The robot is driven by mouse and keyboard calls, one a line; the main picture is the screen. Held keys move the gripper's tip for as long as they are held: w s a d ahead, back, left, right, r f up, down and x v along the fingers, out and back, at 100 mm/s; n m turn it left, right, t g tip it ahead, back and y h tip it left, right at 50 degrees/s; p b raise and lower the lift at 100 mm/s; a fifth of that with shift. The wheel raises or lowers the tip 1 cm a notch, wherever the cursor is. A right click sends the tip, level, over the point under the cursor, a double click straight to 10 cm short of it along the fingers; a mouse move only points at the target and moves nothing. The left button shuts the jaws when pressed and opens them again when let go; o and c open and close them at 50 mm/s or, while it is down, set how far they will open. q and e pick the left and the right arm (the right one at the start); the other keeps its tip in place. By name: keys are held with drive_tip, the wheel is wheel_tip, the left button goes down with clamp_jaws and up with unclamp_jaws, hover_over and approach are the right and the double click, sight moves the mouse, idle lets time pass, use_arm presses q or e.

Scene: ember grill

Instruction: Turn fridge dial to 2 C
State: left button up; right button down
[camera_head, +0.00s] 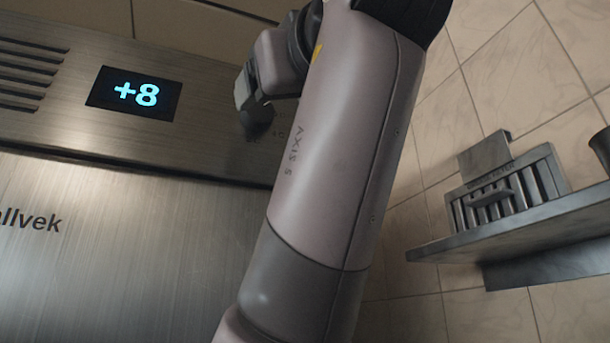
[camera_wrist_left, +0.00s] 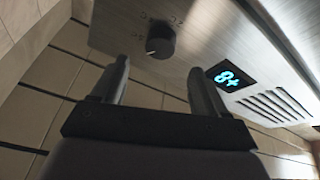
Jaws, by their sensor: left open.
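The fridge dial (camera_wrist_left: 160,42) is a dark round knob with a pale pointer mark, set in the brushed-metal panel with small printed marks around it. In the head view the dial (camera_head: 258,124) is partly hidden by my left gripper (camera_head: 247,92). The fridge display (camera_head: 135,94) reads +8 in blue; it also shows upside down in the left wrist view (camera_wrist_left: 230,77). In the wrist view my left gripper (camera_wrist_left: 158,67) is open and empty, its fingertips short of the dial, which appears beyond the gap between them. My right gripper is not in view.
The fridge door (camera_head: 100,250) lies below the panel, and vent slots (camera_head: 28,75) are left of the display. A metal shelf (camera_head: 520,225) with a slatted rack (camera_head: 508,192) stands out from the tiled wall at right. My arm covers the middle of the head view.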

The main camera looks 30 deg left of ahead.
sight(260, 109)
use_arm(q)
drive_tip(key=p+x, duration=0.1)
drive_tip(key=x, duration=0.5)
drive_tip(key=shift+w+a+p, duration=0.1)
drive_tip(key=shift+a+p, duration=0.05)
drive_tip(key=shift+p, duration=0.15)
drive_tip(key=c, duration=1.1)
